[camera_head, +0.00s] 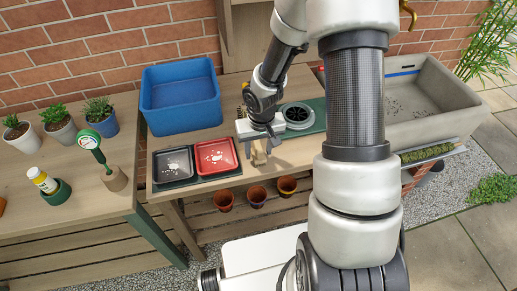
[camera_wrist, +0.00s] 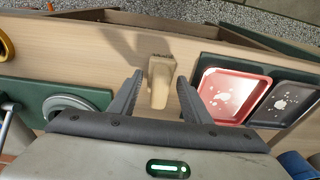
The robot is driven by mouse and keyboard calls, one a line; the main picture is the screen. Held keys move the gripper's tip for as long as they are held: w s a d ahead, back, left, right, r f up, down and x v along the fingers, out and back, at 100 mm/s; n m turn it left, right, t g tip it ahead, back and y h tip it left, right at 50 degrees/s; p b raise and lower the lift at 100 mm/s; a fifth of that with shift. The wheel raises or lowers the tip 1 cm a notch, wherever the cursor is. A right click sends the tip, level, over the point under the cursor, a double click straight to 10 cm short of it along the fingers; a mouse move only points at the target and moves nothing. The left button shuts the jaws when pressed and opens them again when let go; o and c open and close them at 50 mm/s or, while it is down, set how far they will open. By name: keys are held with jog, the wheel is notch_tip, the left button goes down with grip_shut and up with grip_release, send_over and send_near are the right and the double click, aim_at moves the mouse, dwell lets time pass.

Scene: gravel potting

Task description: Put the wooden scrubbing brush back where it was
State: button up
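A tan wooden piece, which looks like the wooden scrubbing brush (camera_wrist: 160,82), is between the fingers of my gripper (camera_wrist: 159,76) in the wrist view. A gap shows on each side of it, and the fingers look spread. I cannot tell whether it stands on the bench or how its bristles face. In the head view my gripper (camera_head: 259,146) points down over the front of the potting bench (camera_head: 285,157), right of the red tray. The brush is small and partly hidden there.
A red tray (camera_head: 232,159) and a black tray (camera_head: 174,174) with white grains sit left of my gripper on a green mat. A blue bin (camera_head: 180,119) is behind them. A round grey sieve-like item (camera_head: 298,124) is at right, before the stone sink (camera_head: 451,104). Clay pots (camera_head: 257,196) are below.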

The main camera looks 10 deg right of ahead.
jog(key=shift+o, duration=0.2)
jog(key=shift+r, duration=0.1)
notch_tip(320, 180, up, 12)
jog(key=s+p, duration=0.1)
jog(key=p, duration=0.1)
jog(key=shift+s+p, duration=0.35)
jog(key=shift+s, duration=0.05)
